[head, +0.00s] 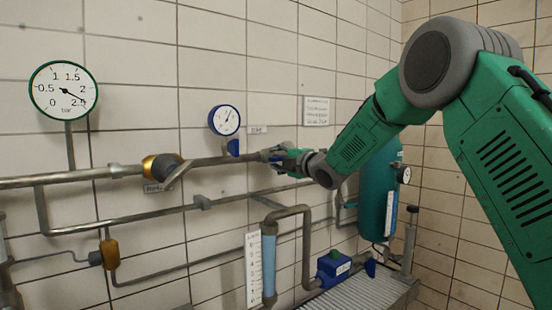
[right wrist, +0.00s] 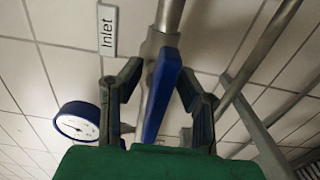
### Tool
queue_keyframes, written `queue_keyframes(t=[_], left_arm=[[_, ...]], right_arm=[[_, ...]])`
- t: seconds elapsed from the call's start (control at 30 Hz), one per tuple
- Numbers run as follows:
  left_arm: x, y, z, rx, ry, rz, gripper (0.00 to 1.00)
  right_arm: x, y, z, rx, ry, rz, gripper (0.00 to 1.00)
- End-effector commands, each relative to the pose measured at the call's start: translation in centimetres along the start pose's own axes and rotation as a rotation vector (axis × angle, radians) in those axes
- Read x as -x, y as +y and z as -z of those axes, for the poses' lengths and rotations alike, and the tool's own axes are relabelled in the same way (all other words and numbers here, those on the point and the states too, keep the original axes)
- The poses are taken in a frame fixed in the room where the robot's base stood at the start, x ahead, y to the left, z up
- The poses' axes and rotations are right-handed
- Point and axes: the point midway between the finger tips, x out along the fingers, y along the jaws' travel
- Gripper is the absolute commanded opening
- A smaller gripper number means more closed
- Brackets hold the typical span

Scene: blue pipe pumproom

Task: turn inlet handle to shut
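The inlet handle (right wrist: 161,95) is a long blue lever on a metal valve body. In the right wrist view it runs from the valve down towards my gripper, roughly in line with the pipe above it. My right gripper (right wrist: 158,82) is open, with one dark finger on each side of the lever. A gap shows on the left side; contact on the right side cannot be told. In the head view my right gripper (head: 283,157) is at the upper pipe and largely hides the handle. My left gripper is out of view.
The "Inlet" label (right wrist: 107,31) is on the tiled wall beside the valve. A blue-rimmed gauge (head: 225,120) and a green-rimmed gauge (head: 63,90) stand above the upper pipe (head: 75,178). A teal tank (head: 375,205) stands behind my right arm. Lower pipes run below.

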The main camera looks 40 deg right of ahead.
Motion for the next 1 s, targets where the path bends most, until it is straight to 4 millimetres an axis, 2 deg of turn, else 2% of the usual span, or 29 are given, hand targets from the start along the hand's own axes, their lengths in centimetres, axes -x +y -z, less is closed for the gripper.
queue_keyframes(t=[0.23,0.3,0.33,0.77,1.0], left_arm=[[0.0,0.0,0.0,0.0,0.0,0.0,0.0],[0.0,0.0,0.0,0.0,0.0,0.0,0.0],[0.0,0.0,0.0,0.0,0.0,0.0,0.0],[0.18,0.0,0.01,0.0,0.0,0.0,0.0],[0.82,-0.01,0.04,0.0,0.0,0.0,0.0]], right_arm=[[-0.02,0.0,-0.08,-0.001,0.0,-0.001,0.31],[-0.03,-0.01,-0.09,-0.001,0.0,-0.001,0.06],[-0.03,-0.01,-0.09,-0.001,0.0,-0.001,0.0],[-0.05,-0.2,-0.1,-0.033,0.0,0.004,0.0],[-0.05,-0.25,-0.12,-0.164,-0.001,0.006,0.0]])
